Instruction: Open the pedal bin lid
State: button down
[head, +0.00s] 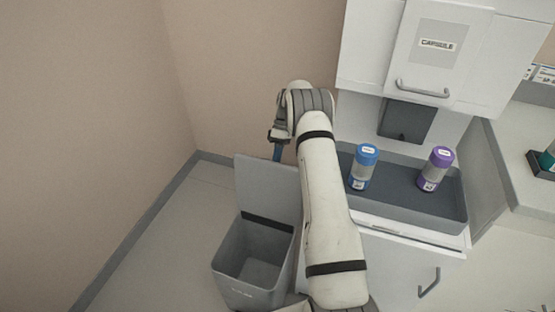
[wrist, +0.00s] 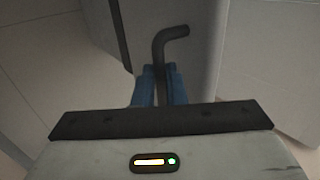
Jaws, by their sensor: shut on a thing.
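The pedal bin (head: 243,290) is a grey open-topped box on the floor at the lower middle of the head view, and I see into its empty-looking inside. Its lid (head: 262,190) stands up at the bin's back edge, close to upright. My gripper (head: 277,152) is behind the top of the lid, mostly hidden by my own wrist. In the wrist view its blue fingers (wrist: 160,88) are shut on a dark bent handle (wrist: 170,38), which stands out from the grey lid (wrist: 195,50). The handle is hidden in the head view.
A grey tray (head: 398,205) right of my arm holds a blue-capped tube (head: 362,168) and a purple-capped tube (head: 435,170). A white cabinet labelled capsule (head: 430,50) hangs above it. A wall (head: 100,110) stands left of the bin, with clear floor between.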

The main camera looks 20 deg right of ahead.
jog(key=shift+w+d+f, duration=0.15)
jog(key=shift+w+f, duration=0.05)
jog(key=shift+w, duration=0.15)
jog(key=c, duration=1.9)
grip_release()
jog(key=shift+o, duration=0.8)
jog(key=shift+w+d+f, duration=0.15)
jog(key=shift+w+f, duration=0.05)
jog(key=shift+f, duration=0.05)
jog(key=shift+o, duration=1.2)
jog(key=shift+r, duration=0.15)
jog(key=v, duration=0.7)
jog(key=shift+r, duration=0.25)
jog(key=shift+w+d, duration=0.15)
